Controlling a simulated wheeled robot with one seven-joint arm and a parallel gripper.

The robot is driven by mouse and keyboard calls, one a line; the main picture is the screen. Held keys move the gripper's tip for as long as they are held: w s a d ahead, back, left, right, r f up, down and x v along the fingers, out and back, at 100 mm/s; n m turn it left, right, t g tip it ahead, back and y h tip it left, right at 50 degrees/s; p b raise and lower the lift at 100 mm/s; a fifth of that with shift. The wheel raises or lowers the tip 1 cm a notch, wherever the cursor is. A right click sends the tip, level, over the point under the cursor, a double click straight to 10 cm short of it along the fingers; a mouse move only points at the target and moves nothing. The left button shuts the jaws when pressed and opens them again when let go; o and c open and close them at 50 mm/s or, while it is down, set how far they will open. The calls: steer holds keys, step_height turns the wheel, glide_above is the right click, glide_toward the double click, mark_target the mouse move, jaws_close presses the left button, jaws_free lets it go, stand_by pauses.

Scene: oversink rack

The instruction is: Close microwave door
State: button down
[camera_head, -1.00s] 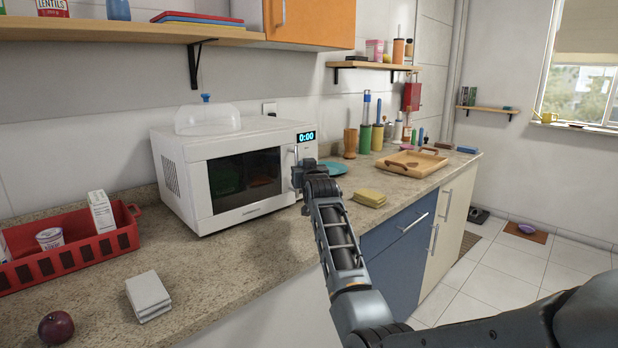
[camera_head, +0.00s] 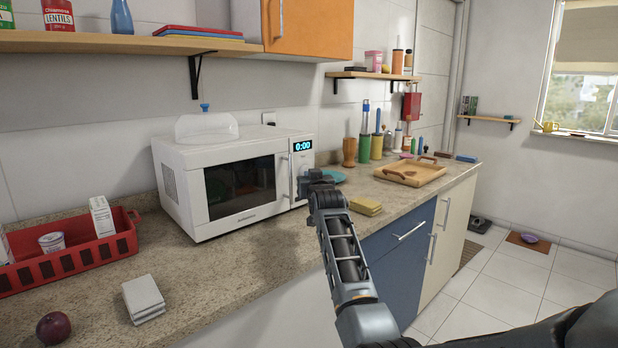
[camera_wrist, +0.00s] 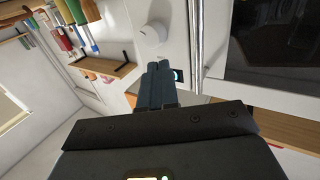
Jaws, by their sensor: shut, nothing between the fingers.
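The white microwave (camera_head: 190,208) stands on the counter against the wall, with a lit 0:00 display. Its dark-windowed door (camera_head: 240,190) lies flush with the front, with no gap that I can see. The vertical door handle (camera_head: 291,176) is at the door's right edge. My gripper (camera_head: 302,186) is shut and empty, in front of the control panel just right of the handle. In the wrist view my shut fingers (camera_wrist: 158,82) point at the panel, beside the handle (camera_wrist: 196,50) and below a round knob (camera_wrist: 152,34). I cannot tell whether they touch the panel.
A clear cover (camera_head: 205,127) sits on the microwave. A red basket (camera_head: 70,258), white stacked pieces (camera_head: 143,298) and a dark round fruit (camera_head: 54,328) are at the left. Yellow sponges (camera_head: 365,206) and a wooden tray (camera_head: 410,172) are at the right.

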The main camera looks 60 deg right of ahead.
steer(key=s, duration=1)
steer(key=shift+a+b, duration=0.4)
steer(key=shift+b, duration=0.05)
